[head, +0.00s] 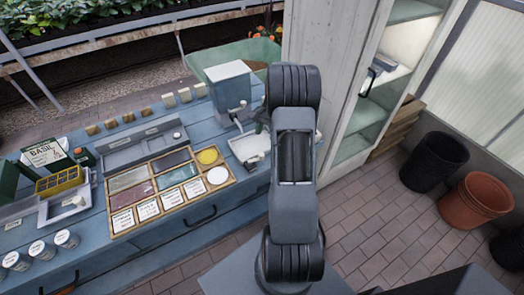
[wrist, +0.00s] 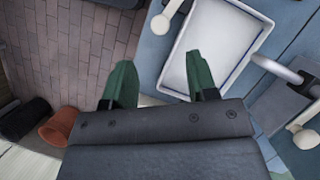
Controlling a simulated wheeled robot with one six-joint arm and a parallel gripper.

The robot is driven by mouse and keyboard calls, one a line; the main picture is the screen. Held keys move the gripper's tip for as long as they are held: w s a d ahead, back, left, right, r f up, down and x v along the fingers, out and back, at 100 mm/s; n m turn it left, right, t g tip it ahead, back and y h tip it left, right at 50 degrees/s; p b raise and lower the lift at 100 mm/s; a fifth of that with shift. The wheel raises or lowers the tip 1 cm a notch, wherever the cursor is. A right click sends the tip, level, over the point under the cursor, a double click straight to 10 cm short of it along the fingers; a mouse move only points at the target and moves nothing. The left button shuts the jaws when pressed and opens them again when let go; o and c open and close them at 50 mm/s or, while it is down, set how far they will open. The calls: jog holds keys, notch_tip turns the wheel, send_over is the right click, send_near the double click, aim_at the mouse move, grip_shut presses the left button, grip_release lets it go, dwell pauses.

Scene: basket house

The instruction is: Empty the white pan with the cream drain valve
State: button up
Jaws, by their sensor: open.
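The white pan (head: 243,147) sits on the blue bench, partly hidden behind my arm in the head view. In the wrist view the pan (wrist: 222,40) is a rectangular tray with a pale interior; I cannot tell whether it holds liquid. A cream knobbed lever, seemingly the drain valve (wrist: 166,18), is at its left edge, cut off by the frame top. My gripper (wrist: 160,62) is open, its green fingers wide apart and nothing visible between them. The right finger overlaps the pan's near edge in the picture; contact is unclear. The valve lies beyond the gap between the fingers.
A grey-white tank (head: 228,83) with a spout (wrist: 280,68) stands beside the pan. Another cream lever (wrist: 303,136) is at the right. A wooden tray of colored panels (head: 168,184) lies left on the bench. Black (head: 435,160) and terracotta (head: 474,200) pots stand on the floor.

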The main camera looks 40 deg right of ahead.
aim_at(261, 153)
jog(key=p+x, duration=0.1)
jog(key=x, duration=0.7)
jog(key=shift+a+f, duration=0.1)
jog(key=shift+f, duration=0.25)
jog(key=shift+c, duration=0.2)
jog(key=c, duration=0.9)
jog(key=shift+w+f+n+g+b, duration=0.2)
jog(key=shift+w+n+g+b, duration=0.15)
jog(key=shift+n+b, duration=0.4)
jog(key=shift+w+r+n+h, duration=0.25)
jog(key=shift+n+h, duration=0.15)
jog(key=shift+n, duration=0.35)
jog(key=o, duration=0.9)
jog(key=shift+o, duration=0.2)
jog(key=b+v, duration=0.1)
jog(key=v, duration=1.2)
jog(key=shift+w+d+r, duration=0.25)
jog(key=shift+d, duration=0.1)
